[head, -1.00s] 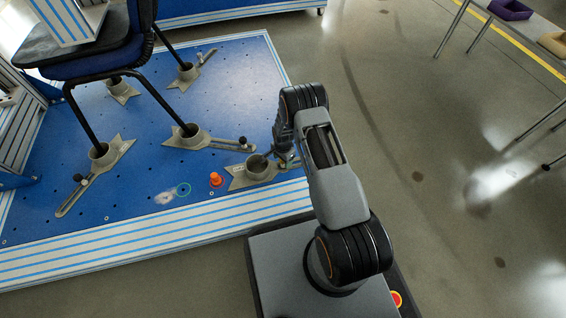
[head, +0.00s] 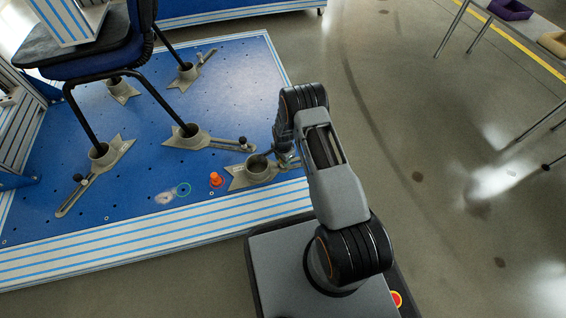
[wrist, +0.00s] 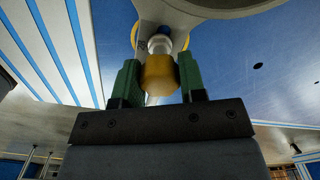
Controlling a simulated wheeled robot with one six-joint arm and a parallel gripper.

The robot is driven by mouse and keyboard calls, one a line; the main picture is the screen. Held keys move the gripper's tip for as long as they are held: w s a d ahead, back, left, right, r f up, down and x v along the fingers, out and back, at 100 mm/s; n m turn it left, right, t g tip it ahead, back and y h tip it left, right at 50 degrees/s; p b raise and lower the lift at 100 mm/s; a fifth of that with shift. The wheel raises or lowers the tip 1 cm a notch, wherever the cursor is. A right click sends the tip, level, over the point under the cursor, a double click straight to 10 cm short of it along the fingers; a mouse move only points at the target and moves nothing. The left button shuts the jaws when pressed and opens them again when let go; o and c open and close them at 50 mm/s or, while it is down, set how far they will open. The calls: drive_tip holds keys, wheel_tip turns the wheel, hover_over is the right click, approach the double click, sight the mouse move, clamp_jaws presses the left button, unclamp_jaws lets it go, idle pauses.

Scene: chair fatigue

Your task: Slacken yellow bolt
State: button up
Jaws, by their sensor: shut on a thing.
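The yellow bolt head (wrist: 160,75) sits between the two green fingers of my gripper (wrist: 158,80) in the wrist view, with both fingers against its sides. A pale metal shank shows just beyond it, leading toward a grey metal part. In the head view my gripper (head: 286,160) is low at the right side of a grey round cup clamp (head: 256,170) on the blue platform. The bolt itself is hidden there behind my arm and gripper.
An orange knob (head: 215,179) stands on the blue platform (head: 225,95), left of the cup. A chair (head: 90,60) stands with its legs in similar grey clamps, one with a slotted arm (head: 225,144) near the cup. Grey floor to the right is open.

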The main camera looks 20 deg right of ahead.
drive_tip(key=shift+n, duration=0.3)
drive_tip(key=shift+n, duration=0.6)
drive_tip(key=shift+n, duration=0.7)
drive_tip(key=o, duration=0.6)
wheel_tip(320, 180, up, 14)
drive_tip(key=p, duration=0.6)
